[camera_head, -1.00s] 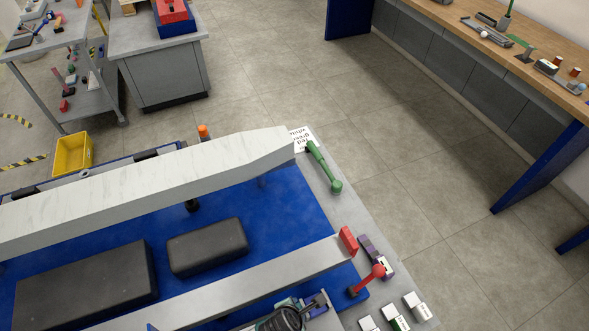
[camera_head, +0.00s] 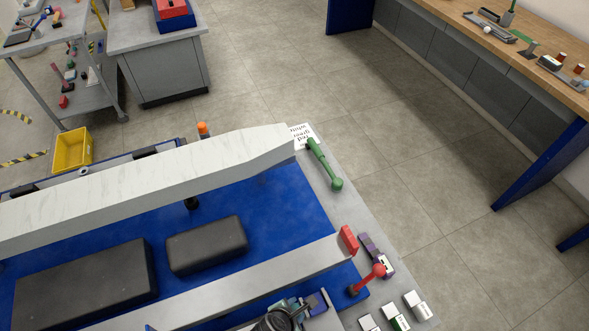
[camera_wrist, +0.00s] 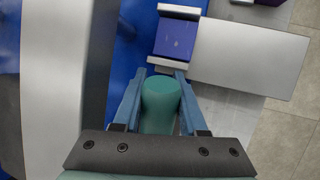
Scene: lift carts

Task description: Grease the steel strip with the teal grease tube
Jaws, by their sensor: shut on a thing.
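My gripper (camera_wrist: 160,88) is shut on the teal grease tube (camera_wrist: 159,105), held between its two blue fingers in the wrist view. The tube's far end points away from the wrist. In the head view my gripper shows only in part at the bottom edge (camera_head: 290,316), beside a long pale grey strip (camera_head: 240,283) with a red end block. In the wrist view a pale grey strip (camera_wrist: 62,90) runs along the left, and a flat silver plate (camera_wrist: 250,58) lies right of the fingertips. I cannot tell which of these is the steel strip, or whether the tube touches anything.
A blue bed (camera_head: 285,210) carries dark blocks (camera_head: 207,246) and a large pale beam (camera_head: 150,187). A green lever (camera_head: 325,165), a red lever (camera_head: 368,282) and white blocks (camera_head: 392,318) line its right side. A yellow bin (camera_head: 72,150) stands left.

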